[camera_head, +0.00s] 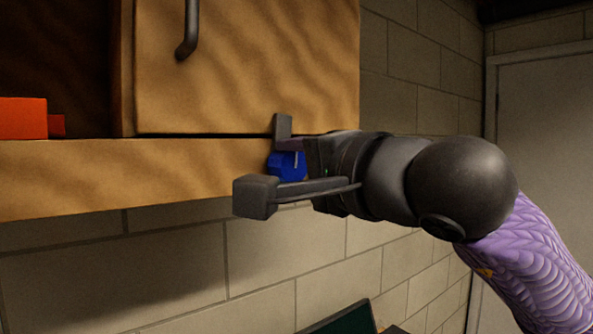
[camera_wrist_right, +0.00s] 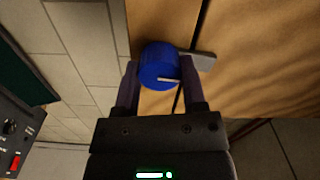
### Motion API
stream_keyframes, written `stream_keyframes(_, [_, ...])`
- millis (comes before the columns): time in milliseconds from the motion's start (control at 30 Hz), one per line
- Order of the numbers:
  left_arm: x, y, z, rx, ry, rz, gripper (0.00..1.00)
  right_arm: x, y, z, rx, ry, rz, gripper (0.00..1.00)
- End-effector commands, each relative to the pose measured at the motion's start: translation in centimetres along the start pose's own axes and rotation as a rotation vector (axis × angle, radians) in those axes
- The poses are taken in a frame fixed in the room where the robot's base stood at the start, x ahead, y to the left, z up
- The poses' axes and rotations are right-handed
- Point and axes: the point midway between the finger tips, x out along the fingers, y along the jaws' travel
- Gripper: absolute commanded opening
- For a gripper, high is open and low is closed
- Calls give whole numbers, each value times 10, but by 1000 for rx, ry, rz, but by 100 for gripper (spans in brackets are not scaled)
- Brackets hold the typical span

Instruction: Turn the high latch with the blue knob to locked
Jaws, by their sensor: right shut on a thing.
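The blue knob (camera_head: 287,166) sits on the wooden cabinet's lower rail, just below the door's bottom edge. It also shows in the right wrist view (camera_wrist_right: 157,62), with a pale line on its face. There a grey latch bar (camera_wrist_right: 203,60) runs from beside the knob across the dark seam onto the neighbouring wood panel. My right gripper (camera_head: 272,170) comes in from the right and is shut on the knob, one finger above it and one below. The fingers hide part of the knob in the head view. My left gripper is not in view.
The cabinet door (camera_head: 245,65) is closed and has a dark handle (camera_head: 190,30). An orange-red object (camera_head: 22,118) sits in the open compartment at left. A block wall (camera_head: 170,265) lies below. A control panel with a red switch (camera_wrist_right: 15,162) shows in the wrist view.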

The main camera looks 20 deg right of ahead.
Motion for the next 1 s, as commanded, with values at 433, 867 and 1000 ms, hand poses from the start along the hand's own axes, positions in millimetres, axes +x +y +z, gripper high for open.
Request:
stream_keyframes(433, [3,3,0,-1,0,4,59,0,2,1,-122,-3,4,0])
stream_keyframes(867, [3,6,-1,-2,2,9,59,0,2,1,-128,-3,5,55])
stream_keyframes(1000, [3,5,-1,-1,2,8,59,0,2,1,-127,-3,4,85])
